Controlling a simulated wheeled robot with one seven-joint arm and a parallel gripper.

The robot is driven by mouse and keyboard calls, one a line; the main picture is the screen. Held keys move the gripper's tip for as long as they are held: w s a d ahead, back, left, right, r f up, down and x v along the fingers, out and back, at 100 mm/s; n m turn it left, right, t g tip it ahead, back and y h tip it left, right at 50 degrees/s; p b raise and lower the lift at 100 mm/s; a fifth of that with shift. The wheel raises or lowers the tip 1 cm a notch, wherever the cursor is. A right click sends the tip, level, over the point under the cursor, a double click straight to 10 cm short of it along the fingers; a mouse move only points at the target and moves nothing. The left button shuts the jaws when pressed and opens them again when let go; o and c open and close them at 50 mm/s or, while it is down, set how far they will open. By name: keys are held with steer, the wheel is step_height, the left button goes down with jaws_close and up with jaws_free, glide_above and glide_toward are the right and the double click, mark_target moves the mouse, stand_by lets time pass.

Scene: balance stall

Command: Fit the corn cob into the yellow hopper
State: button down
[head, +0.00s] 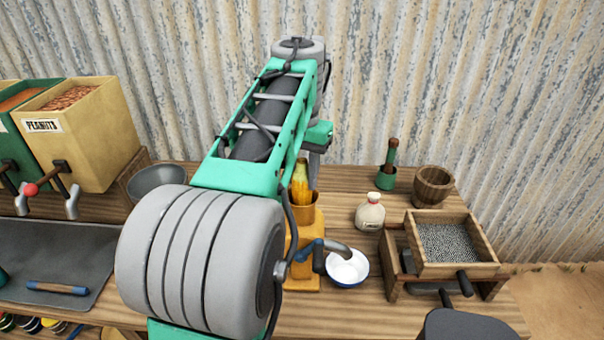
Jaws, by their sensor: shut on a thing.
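The corn cob (300,186) is yellow-orange with a paler, greenish top and stands nearly upright. Its lower end is at the mouth of the yellow hopper (306,215), which tops a yellow stand with a blue-grey crank on the table. The hopper's near rim hides the cob's bottom, so how deep it sits cannot be told. My gripper (312,167) is at the cob's upper part, just right of and behind my green arm link. It is shut on the cob, but its fingers are mostly hidden.
A white bowl with a blue rim (347,270) stands beside the hopper's stand. A cream bottle (370,213), a green mortar (386,178), a wooden bowl (432,186) and a wooden sieve box (450,245) stand right. A grey bowl (157,181) and peanut bin (90,130) are left.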

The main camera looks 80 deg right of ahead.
mark_target(302, 193)
steer(key=shift+f+b, duration=1.8)
steer(key=shift+f, duration=0.1)
steer(key=shift+a+f+b, duration=0.1)
steer(key=shift+f+b, duration=0.2)
steer(key=shift+f, duration=0.15)
steer(key=c, duration=1.2)
jaws_free()
steer(key=shift+f, duration=0.2)
steer(key=shift+o, duration=0.5)
step_height(302, 193, up, 3)
steer(key=shift+f+p, duration=0.2)
steer(key=shift+p, duration=1)
steer(key=shift+o, duration=0.7)
steer(key=shift+r+p, duration=0.6)
steer(key=shift+r, duration=0.25)
step_height(302, 193, up, 4)
steer(key=p, duration=0.3)
steer(key=shift+f, duration=0.3)
steer(key=shift+w, duration=0.1)
